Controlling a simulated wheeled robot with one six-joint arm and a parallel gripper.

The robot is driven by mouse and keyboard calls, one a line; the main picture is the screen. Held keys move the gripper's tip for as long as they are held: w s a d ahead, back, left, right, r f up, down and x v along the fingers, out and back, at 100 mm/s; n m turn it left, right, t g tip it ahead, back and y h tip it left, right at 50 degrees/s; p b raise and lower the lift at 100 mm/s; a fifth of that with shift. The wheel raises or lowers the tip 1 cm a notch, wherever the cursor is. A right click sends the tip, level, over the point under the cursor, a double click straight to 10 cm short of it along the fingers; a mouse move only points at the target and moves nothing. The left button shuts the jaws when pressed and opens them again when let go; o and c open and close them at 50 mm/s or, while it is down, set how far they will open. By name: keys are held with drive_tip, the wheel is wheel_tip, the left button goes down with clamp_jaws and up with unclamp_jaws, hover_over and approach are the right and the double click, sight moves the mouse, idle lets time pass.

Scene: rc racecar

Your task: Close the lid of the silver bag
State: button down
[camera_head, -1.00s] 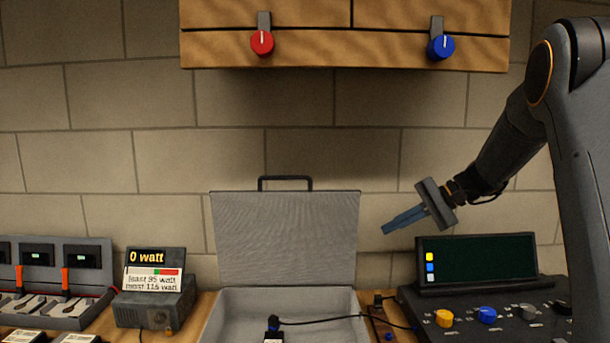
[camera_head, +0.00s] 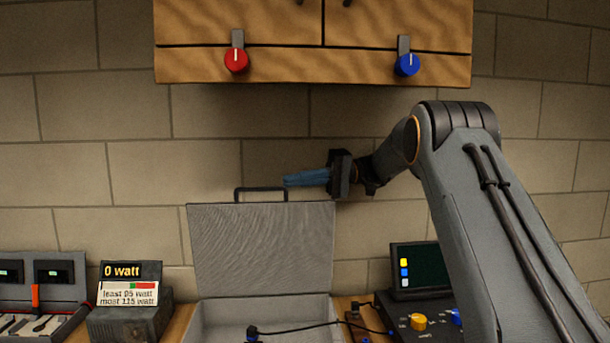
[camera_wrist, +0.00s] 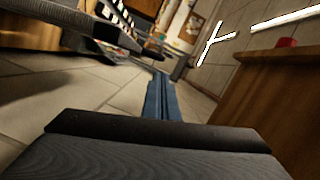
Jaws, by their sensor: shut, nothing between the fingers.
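The silver bag is an open grey case. Its lid (camera_head: 262,248) stands upright, with a dark handle (camera_head: 260,194) on its top edge. Its base (camera_head: 215,318) sits on the bench below, holding a dark plug with a cable. My gripper (camera_head: 288,181) is shut and empty. Its blue fingers point left, just above the lid's top edge and near the right end of the handle. Whether they touch the lid cannot be told. The wrist view shows the blue fingers (camera_wrist: 162,98) together; the bag cannot be made out clearly there.
A wooden cabinet (camera_head: 314,45) with a red knob (camera_head: 236,61) and a blue knob (camera_head: 407,65) hangs above. A watt meter (camera_head: 128,305) stands left of the bag. A console with a dark screen (camera_head: 421,266) stands to its right, partly behind my arm. A brick wall is behind.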

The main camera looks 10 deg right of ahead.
drive_tip(key=shift+p+x, duration=0.9)
drive_tip(key=shift+x, duration=1.65)
drive_tip(key=shift+s, duration=0.15)
